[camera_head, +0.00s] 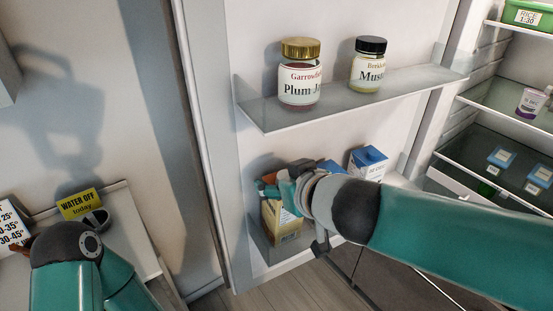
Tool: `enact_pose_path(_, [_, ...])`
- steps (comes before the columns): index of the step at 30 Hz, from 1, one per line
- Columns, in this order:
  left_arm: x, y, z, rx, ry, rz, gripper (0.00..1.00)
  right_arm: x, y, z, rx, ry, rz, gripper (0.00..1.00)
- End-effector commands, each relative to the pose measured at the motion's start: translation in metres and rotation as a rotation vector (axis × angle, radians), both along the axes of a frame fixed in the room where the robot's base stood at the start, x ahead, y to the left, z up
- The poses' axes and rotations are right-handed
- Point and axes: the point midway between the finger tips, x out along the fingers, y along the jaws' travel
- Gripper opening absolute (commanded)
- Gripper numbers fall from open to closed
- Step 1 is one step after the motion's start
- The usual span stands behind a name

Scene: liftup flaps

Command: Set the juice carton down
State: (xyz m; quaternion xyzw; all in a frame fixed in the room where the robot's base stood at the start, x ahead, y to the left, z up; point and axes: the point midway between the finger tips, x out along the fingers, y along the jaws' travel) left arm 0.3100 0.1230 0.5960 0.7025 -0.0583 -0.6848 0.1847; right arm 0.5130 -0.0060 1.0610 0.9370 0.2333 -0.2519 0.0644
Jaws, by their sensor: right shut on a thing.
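My right gripper (284,193) reaches in from the right to the lower shelf of the open fridge door. It is shut on the juice carton (284,226), a yellow-orange carton with printed sides. The gripper and my wrist cover the carton's top and right side. The carton looks upright within the lower door shelf (262,250), at its left end. Whether its base touches the shelf floor I cannot tell.
A blue-and-white carton (367,162) stands further right on the lower shelf; another blue top (331,167) shows behind my wrist. The upper shelf (350,98) holds a plum jar (299,75) and a mustard jar (368,68). Fridge shelves (500,101) lie right.

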Motion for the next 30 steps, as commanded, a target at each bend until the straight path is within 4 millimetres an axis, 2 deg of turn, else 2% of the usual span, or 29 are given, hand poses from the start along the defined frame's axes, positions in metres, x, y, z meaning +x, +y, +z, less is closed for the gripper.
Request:
enact_pose_path(1, [0.0,0.0,0.02,0.0,0.0,0.0,0.89,0.003,0.001,0.01,-0.008,0.016,0.0,0.0])
enact_pose_path(10, [0.0,0.0,0.051,0.0,0.0,0.0,0.89,0.009,0.005,0.006,-0.039,0.075,0.001,0.0])
enact_pose_path(12, [0.0,0.0,0.037,0.0,-0.001,0.0,0.89,0.009,0.005,-0.011,-0.042,0.075,0.001,0.0])
enact_pose_path(13, [0.0,0.0,0.034,0.0,0.0,0.0,0.89,0.009,0.005,-0.013,-0.041,0.075,0.0,0.0])
enact_pose_path(27, [0.0,0.0,0.031,0.0,0.0,0.0,0.89,0.009,0.005,-0.016,-0.04,0.073,0.002,0.0])
enact_pose_path(28, [0.0,0.0,0.032,0.0,0.0,0.0,0.89,0.009,0.005,-0.016,-0.041,0.074,0.002,0.69])
enact_pose_path(30, [0.0,0.0,0.033,0.0,0.0,0.0,0.89,0.009,0.005,-0.016,-0.041,0.074,0.002,0.81])
